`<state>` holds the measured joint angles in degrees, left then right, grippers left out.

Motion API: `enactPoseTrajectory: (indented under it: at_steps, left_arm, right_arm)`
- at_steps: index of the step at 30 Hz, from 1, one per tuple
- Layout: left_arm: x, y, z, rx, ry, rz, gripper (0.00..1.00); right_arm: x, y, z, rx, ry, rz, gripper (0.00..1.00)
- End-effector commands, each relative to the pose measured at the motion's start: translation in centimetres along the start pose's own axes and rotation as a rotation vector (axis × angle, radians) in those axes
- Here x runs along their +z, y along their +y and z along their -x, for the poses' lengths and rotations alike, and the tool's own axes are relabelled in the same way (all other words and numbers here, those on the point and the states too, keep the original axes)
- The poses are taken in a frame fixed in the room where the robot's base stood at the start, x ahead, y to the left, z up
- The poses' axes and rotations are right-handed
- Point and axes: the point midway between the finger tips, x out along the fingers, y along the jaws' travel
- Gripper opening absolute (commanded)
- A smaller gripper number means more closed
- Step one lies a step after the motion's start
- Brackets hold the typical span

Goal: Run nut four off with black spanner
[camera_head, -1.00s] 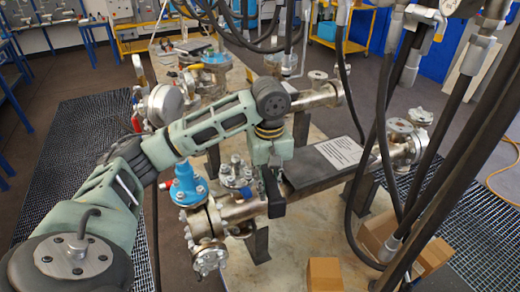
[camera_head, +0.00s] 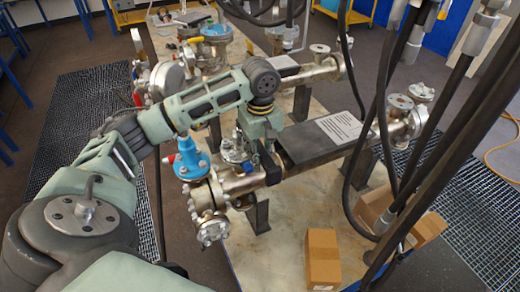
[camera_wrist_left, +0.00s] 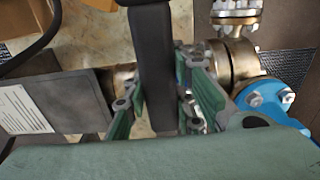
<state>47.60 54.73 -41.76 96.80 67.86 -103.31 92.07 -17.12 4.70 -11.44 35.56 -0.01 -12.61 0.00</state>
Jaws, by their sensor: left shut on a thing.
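My left gripper (camera_head: 262,140) is over the pipe run, and in the left wrist view (camera_wrist_left: 165,105) its green fingers lie on both sides of the black spanner (camera_wrist_left: 152,50). The gripper is shut on the spanner, which also shows as a dark bar in the head view (camera_head: 270,166). Just left of it is a bolted flange (camera_head: 236,150) with upright studs and nuts. In the wrist view, some of this bolting (camera_wrist_left: 188,70) shows behind the spanner and fingers. Which nut is number four, and whether the spanner touches one, I cannot tell. My right gripper is not in view.
A blue valve bonnet (camera_head: 190,160) stands close left of the flange; it also shows in the wrist view (camera_wrist_left: 270,100). A dark plate with a white label (camera_head: 325,140) lies to the right. Black hoses (camera_head: 378,110) hang at right. A cardboard box (camera_head: 322,258) stands in front.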

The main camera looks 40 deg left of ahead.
Motion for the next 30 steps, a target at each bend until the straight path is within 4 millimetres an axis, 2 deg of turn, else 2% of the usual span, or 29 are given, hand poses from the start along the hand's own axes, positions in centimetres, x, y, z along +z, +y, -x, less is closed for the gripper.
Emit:
enactPoseTrajectory:
  at_steps: [11,30]
  left_arm:
    - [0.0,0.0,-0.1,0.001,0.001,0.000,0.00]
    - [0.0,0.0,-2.2,0.001,0.000,0.000,0.00]
  right_arm:
    - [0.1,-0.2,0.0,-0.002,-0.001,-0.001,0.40]
    - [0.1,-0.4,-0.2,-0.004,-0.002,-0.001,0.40]
